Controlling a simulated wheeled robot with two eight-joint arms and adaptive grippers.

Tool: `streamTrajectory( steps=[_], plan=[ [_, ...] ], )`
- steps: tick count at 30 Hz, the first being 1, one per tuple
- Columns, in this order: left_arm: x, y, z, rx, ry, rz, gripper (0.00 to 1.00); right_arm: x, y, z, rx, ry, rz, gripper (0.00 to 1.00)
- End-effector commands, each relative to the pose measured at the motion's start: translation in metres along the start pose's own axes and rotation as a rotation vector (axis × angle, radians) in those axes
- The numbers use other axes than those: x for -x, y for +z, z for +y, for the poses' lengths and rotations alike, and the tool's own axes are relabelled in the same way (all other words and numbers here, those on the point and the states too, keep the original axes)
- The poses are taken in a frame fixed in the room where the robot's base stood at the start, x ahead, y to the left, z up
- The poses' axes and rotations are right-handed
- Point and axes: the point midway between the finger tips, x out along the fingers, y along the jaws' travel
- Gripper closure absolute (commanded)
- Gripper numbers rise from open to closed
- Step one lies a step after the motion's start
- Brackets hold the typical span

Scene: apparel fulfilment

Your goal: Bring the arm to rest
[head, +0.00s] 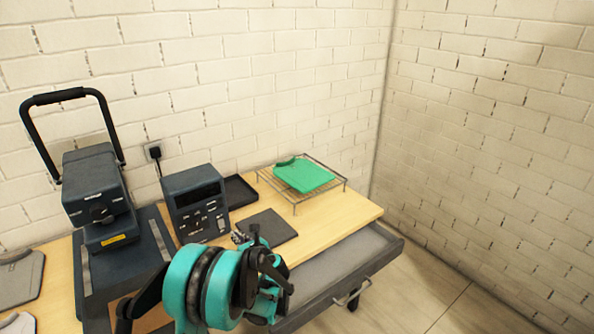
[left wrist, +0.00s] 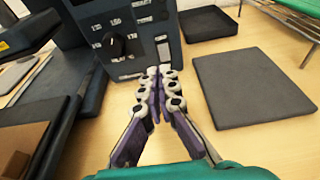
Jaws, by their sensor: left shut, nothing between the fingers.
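My left gripper (left wrist: 158,88) is shut and empty in the left wrist view, its fingertips together above the wooden table in front of a dark control box. In the head view my left arm reaches in over the table's front, and the left gripper (head: 250,238) is partly hidden by its own teal wrist. The control box (head: 196,203) stands behind it. My right gripper is in neither view.
A heat press (head: 100,195) with a raised handle stands at left. A wire rack (head: 330,182) holds a folded green garment (head: 303,175) at the back right. A dark flat pad (head: 268,226) and a black tray (head: 240,190) lie nearby. A drawer (head: 345,260) is open at the table's front.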

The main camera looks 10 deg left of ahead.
Motion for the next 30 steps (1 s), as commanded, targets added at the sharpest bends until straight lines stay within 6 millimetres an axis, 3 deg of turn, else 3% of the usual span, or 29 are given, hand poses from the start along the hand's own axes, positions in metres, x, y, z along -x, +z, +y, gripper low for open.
streamTrajectory(
  steps=[5,8,13,19,30],
  plan=[
    [0.014,0.01,0.005,0.126,-0.007,0.046,1.0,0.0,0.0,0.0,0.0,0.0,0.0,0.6],
    [0.037,0.021,0.013,0.324,-0.008,0.12,1.0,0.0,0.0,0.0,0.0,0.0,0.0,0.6],
    [0.092,0.033,0.035,0.759,0.027,0.29,1.0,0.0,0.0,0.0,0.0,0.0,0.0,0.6],
    [0.167,0.029,0.062,1.261,0.138,0.493,1.0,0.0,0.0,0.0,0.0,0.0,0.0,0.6],
    [0.307,-0.017,0.108,2.075,0.567,0.834,1.0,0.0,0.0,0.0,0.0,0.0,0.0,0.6]
  ],
)
